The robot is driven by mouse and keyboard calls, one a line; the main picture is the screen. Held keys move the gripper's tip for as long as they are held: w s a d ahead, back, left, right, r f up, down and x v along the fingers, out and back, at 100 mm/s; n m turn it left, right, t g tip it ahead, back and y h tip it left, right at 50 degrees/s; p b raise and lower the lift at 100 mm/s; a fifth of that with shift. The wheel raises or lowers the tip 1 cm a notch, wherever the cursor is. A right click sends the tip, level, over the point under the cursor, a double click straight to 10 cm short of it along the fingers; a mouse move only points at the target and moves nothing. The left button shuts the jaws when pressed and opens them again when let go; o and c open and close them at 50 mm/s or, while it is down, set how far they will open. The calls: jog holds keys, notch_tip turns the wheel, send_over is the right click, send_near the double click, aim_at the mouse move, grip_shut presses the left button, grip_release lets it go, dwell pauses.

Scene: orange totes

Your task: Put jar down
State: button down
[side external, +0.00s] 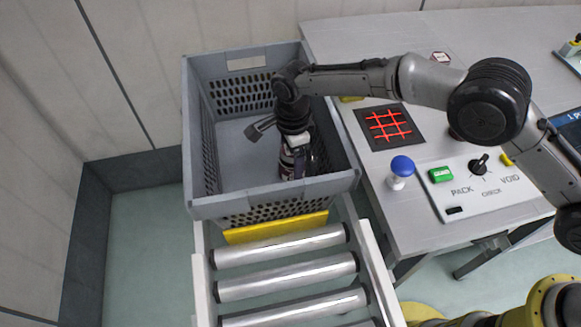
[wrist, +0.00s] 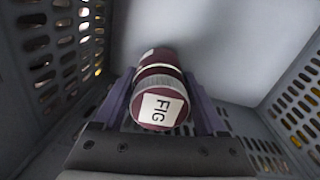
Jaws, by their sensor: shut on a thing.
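The jar (wrist: 159,92) is dark red with a pale band and a white lid label reading "FIG". In the wrist view it lies between the two purple fingers of my gripper (wrist: 162,105), which is shut on it. In the side external view the jar (side external: 288,163) shows only partly below my gripper (side external: 298,158), inside the grey tote (side external: 272,198) near its front right corner. The tote's floor shows beyond the jar in the wrist view. I cannot tell whether the jar's base touches the floor.
The tote's perforated walls (wrist: 40,45) stand close on both sides. Its left and back floor (side external: 235,150) is bare. A roller conveyor (side external: 285,275) lies in front. At the right, a table holds a blue knob (side external: 401,166), a green button (side external: 440,174) and a red-grid scanner (side external: 390,126).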

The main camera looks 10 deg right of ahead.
aim_at(292, 170)
jog(key=shift+f, duration=1.7)
grip_release()
jog(key=shift+f, duration=0.2)
jog(key=shift+r, duration=0.1)
notch_tip(292, 170, up, 12)
jog(key=shift+r, duration=0.1)
jog(key=shift+d, duration=0.1)
